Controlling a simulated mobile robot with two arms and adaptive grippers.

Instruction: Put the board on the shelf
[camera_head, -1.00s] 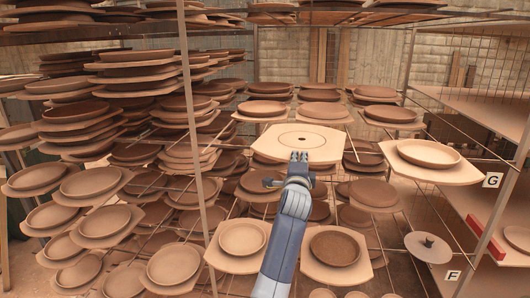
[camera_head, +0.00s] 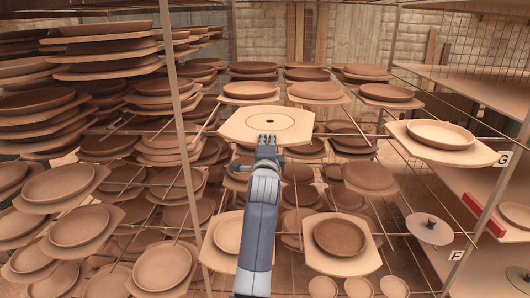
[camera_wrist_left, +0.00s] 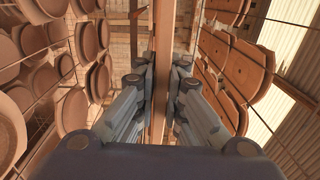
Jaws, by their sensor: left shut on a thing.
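A light tan board (camera_head: 236,124) with cut corners and a dark ring and dot in its middle is held level in front of the rack. My left gripper (camera_head: 266,146) is shut on the board's near edge. In the left wrist view the board (camera_wrist_left: 160,85) shows edge-on between the two fingers of the gripper (camera_wrist_left: 166,72). The shelf rack (camera_head: 180,100) carries boards with round plates on several levels. Whether the board touches any rail is not clear. My right gripper is not in view.
A board with a pale plate (camera_head: 440,136) rests at the right by the label G (camera_head: 503,160). A grey disc (camera_head: 428,228) sits above the label F (camera_head: 456,255). A thin upright post (camera_head: 186,140) stands left of my arm. Plates crowd below and behind.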

